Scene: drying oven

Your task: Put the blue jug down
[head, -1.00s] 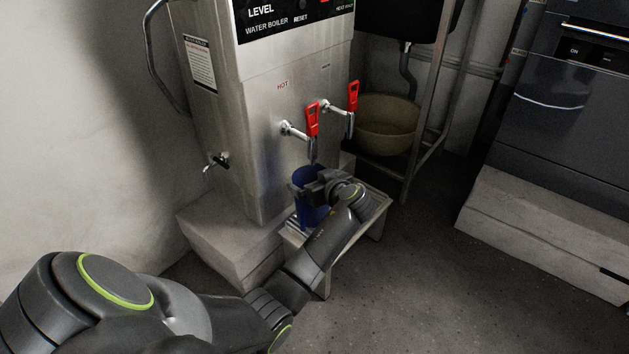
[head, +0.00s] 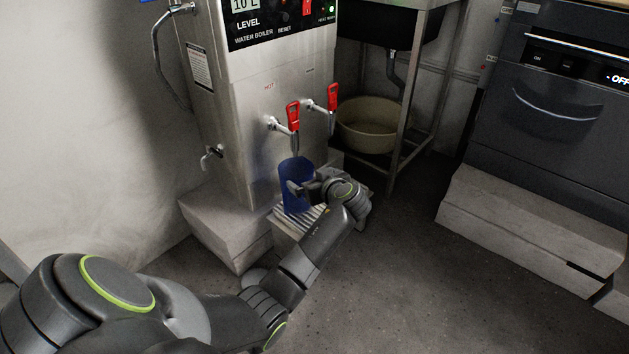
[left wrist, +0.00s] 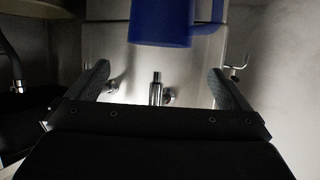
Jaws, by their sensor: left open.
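The blue jug (head: 293,170) stands upright, apparently on the slatted stand (head: 283,220) in front of the steel water boiler, below a red-handled tap (head: 293,118). My left gripper (head: 302,188) is open at the jug's right side, and one finger shows in front of the jug. In the left wrist view the jug (left wrist: 160,22) is at the top, beyond the two spread fingers of the left gripper (left wrist: 160,78). The space between the fingers is empty there. Part of the jug's handle shows at its right. My right gripper is not in view.
The water boiler (head: 250,130) stands on a pale block (head: 225,235) behind the jug. A second red-handled tap (head: 332,98) is to the right. A beige basin (head: 370,125) sits under a sink. The floor (head: 400,275) on the right is clear.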

